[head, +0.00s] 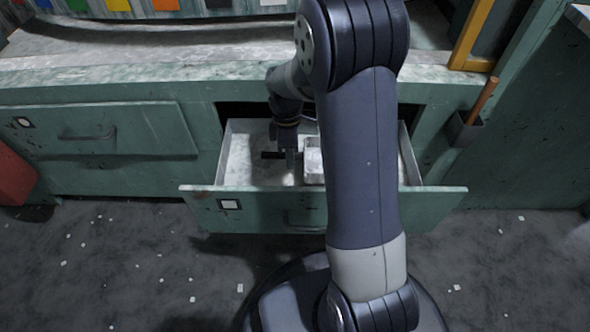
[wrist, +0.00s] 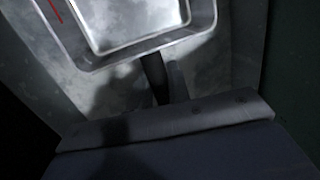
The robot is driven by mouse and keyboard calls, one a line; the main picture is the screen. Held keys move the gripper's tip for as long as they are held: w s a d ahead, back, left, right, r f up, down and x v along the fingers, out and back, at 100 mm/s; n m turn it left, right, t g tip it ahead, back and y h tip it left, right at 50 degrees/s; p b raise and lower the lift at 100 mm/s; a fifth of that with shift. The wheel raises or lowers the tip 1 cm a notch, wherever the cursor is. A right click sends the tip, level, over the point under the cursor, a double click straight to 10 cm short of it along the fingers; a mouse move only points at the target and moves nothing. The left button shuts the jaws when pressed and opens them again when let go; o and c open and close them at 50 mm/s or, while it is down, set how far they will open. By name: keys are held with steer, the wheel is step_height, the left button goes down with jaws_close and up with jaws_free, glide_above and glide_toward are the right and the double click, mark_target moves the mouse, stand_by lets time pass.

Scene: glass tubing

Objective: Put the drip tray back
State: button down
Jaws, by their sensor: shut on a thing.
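The drip tray (head: 313,160) is a shallow pale metal tray inside the open drawer, partly hidden behind my arm in the head view. In the wrist view the tray (wrist: 130,48) fills the top, with a raised rim and a square recess. My gripper (head: 287,157) points down inside the drawer at the tray's left side. In the wrist view a dark finger of the gripper (wrist: 155,75) meets the tray's rim, and the gripper is shut on it. I cannot tell whether the tray touches the drawer floor.
The open drawer (head: 237,158) has pale walls and a green front (head: 260,208) with a label. A closed drawer (head: 95,130) is at left. A holder (head: 465,130) with a wooden handle hangs at right. The counter (head: 150,68) runs behind. Small scraps litter the floor.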

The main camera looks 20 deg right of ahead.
steer(key=b+x, duration=0.1)
steer(key=x, duration=0.1)
steer(key=w+b+x, duration=0.1)
steer(key=x, duration=0.2)
steer(key=c, duration=1.3)
jaws_free()
steer(key=shift+c, duration=0.2)
steer(key=p+v, duration=0.5)
steer(key=v, duration=0.7)
steer(key=shift+p, duration=0.3)
